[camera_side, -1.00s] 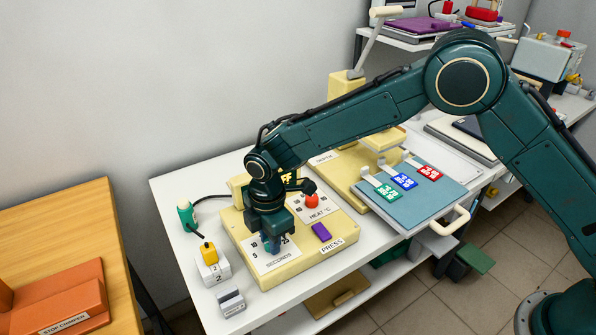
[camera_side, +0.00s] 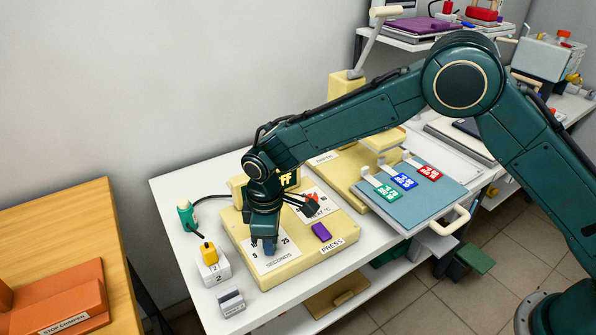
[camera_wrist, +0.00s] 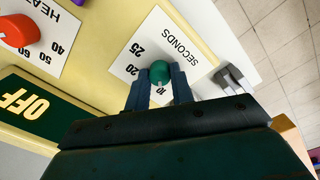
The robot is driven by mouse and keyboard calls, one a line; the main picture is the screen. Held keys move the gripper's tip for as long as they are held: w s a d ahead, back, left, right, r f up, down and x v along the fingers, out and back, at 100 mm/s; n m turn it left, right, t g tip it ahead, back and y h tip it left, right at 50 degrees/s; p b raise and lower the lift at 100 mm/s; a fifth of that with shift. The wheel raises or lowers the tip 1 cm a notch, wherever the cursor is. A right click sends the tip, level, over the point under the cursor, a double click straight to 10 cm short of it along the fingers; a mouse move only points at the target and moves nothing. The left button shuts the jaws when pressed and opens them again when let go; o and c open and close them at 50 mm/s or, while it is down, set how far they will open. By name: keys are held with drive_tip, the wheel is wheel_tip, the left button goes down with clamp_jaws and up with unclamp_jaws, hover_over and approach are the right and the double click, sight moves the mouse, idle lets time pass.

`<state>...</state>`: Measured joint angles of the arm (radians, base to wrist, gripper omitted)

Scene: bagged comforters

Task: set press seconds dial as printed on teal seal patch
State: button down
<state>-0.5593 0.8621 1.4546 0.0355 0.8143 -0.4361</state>
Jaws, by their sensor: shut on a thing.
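The seconds dial (camera_wrist: 159,70) is a round green knob on a white scale plate marked SECONDS (camera_wrist: 178,50), in the wrist view. My gripper (camera_wrist: 160,84) is shut on it, one blue finger on each side. A small pale mark shows on the knob's near side, close to the printed 10. In the side view my gripper (camera_side: 270,246) points down over the plate and hides the knob. The teal seal patch (camera_side: 387,192) lies on the blue-grey pad at the end of a pale strip; its print is too small to read.
A blue patch (camera_side: 403,181) and a red patch (camera_side: 428,172) lie beside the teal one. The red heat dial (camera_wrist: 18,31) and the OFF display (camera_wrist: 40,105) are close to my gripper. A purple button (camera_side: 321,232) sits by the PRESS label (camera_side: 332,245).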

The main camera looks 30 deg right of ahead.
idle(0.4)
drive_tip(key=c, duration=1.2)
unclamp_jaws()
drive_tip(key=shift+r, duration=0.15)
wheel_tip(320, 180, up, 14)
drive_tip(key=shift+s+a+f, duration=0.15)
drive_tip(key=shift+f, duration=0.05)
